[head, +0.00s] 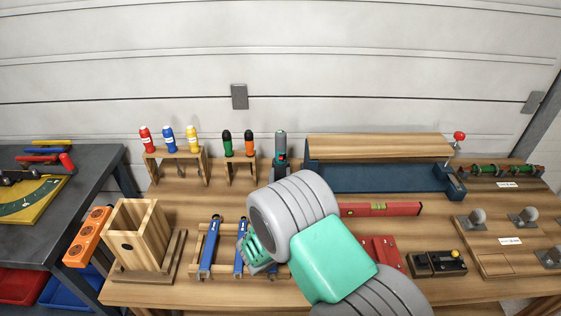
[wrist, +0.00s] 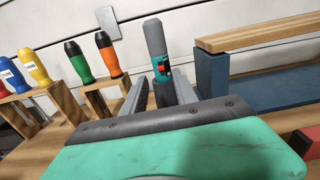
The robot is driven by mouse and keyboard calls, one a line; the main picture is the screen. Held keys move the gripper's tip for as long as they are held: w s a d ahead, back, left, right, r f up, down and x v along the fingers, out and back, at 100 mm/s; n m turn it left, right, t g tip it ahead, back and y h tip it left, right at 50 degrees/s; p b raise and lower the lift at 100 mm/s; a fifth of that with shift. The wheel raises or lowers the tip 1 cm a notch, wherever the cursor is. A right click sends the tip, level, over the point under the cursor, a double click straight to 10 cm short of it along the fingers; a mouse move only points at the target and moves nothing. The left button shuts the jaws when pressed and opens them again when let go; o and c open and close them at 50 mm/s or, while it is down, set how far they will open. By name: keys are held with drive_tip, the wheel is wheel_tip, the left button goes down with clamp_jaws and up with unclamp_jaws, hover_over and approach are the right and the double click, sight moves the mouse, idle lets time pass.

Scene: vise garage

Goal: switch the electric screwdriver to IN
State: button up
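The electric screwdriver (head: 280,146) stands upright in a dark holder at the back of the workbench. It has a grey upper body and a teal lower part with a small red switch (wrist: 163,68) on its front. Which position the switch is in cannot be read. In the wrist view, my gripper (wrist: 161,78) is open and empty. Its two grey fingers point towards the screwdriver, one on each side of it in the picture, with no visible contact. In the head view my arm hides the fingers.
Wooden racks with coloured screwdrivers (head: 168,139) stand left of it. A blue toolbox (head: 385,178) with a wooden top stands close on the right. A red level (head: 380,209), a wooden box (head: 133,240) and blue clamps (head: 210,248) lie nearer. The garage wall is behind.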

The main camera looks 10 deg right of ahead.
sight(281, 158)
drive_tip(key=w, duration=0.3)
drive_tip(key=w+d+p, duration=0.1)
drive_tip(key=w, duration=0.2)
drive_tip(key=shift+d, duration=0.2)
drive_tip(key=shift+c, duration=0.5)
clamp_jaws()
idle(0.5)
